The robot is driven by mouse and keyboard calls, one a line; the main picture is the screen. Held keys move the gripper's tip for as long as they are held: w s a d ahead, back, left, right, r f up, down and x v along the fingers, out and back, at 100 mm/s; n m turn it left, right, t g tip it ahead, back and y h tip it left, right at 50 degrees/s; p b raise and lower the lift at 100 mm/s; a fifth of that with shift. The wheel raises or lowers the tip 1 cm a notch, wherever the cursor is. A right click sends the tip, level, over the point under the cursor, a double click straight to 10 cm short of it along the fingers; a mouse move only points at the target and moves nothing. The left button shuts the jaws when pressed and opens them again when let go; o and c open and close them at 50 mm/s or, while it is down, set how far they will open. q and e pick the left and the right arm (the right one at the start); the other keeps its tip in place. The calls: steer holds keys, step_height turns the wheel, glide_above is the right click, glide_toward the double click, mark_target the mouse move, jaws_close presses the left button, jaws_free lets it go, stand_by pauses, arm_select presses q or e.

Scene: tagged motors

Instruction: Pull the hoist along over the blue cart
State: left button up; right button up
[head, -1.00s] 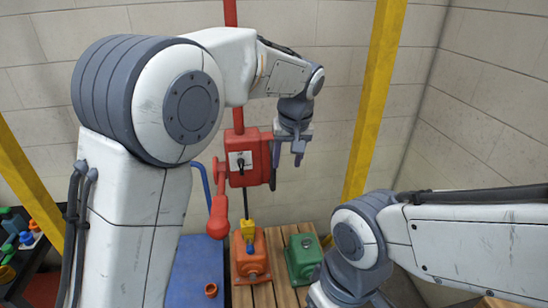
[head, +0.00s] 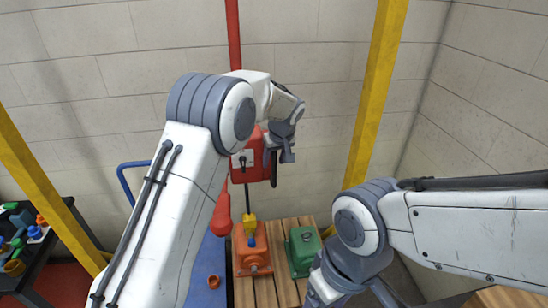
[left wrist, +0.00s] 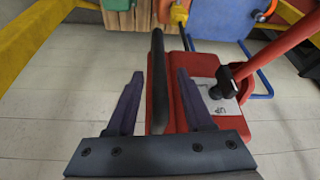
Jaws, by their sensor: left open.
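The red hoist (head: 246,172) hangs on a red vertical pole or beam in the head view. Its body also shows in the left wrist view (left wrist: 206,118), with a white label and a black knob. A black upright handle (left wrist: 158,85) stands on the hoist's side. My left gripper (head: 288,157) is open, its fingers on either side of this handle in the left wrist view; contact cannot be told. A yellow hook block (head: 248,226) hangs down at the orange motor (head: 250,256). The blue cart (head: 208,262) is left of the motor.
The orange motor and a green motor (head: 302,252) stand on a wooden pallet (head: 266,292). A small orange part (head: 213,281) lies on the cart. Yellow posts (head: 372,90) flank the hoist. A dark table (head: 45,262) with coloured parts is at left.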

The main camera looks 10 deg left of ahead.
arm_select(q)
steer(key=shift+f, duration=0.3)
jaws_close()
stand_by(1.3)
